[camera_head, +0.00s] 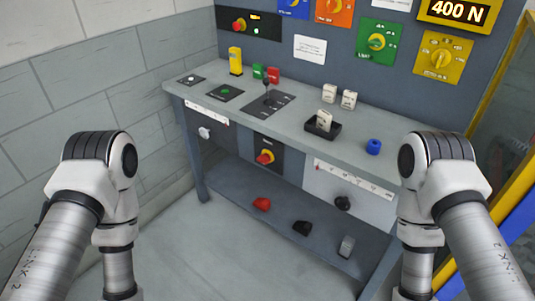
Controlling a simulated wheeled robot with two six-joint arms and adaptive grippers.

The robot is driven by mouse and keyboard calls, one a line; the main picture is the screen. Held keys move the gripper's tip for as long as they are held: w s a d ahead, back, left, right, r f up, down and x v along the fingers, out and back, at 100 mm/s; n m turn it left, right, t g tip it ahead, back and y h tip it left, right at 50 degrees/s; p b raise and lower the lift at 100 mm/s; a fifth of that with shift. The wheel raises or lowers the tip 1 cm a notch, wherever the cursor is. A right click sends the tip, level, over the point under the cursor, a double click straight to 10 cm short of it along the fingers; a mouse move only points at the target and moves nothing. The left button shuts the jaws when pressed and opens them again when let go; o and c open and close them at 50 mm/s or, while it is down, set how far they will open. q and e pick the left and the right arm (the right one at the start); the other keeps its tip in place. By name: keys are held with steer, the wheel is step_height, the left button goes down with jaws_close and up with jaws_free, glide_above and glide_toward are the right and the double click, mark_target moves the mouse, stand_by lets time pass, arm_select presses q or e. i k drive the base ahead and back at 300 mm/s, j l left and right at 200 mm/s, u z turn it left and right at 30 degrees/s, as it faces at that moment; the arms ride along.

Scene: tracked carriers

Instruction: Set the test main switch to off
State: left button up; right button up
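Two red-and-yellow rotary switches show in the head view. One red-and-yellow switch (265,157) sits on a black plate on the bench's front face. The other red-and-yellow switch (239,25) is on a black panel on the back wall, beside a small lit display. Their labels are too small to read, so I cannot tell which is the test main switch or how either is set. My two arms come in at the left and right edges and bend down out of the picture. Neither gripper is in view.
The grey bench (226,91) carries a lever plate (268,103), a yellow block (236,61), a black tray (323,132), white blocks and a blue cylinder (373,147). Dials, including a yellow one (440,58), are above. The lower shelf (235,185) holds several small objects. The floor in front is clear.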

mark_target(264, 159)
steer(key=i+j+z, duration=0.1)
steer(key=j+z, duration=0.25)
steer(key=i+j+z, duration=0.1)
steer(key=j+z, duration=0.85)
steer(key=j, duration=2.6)
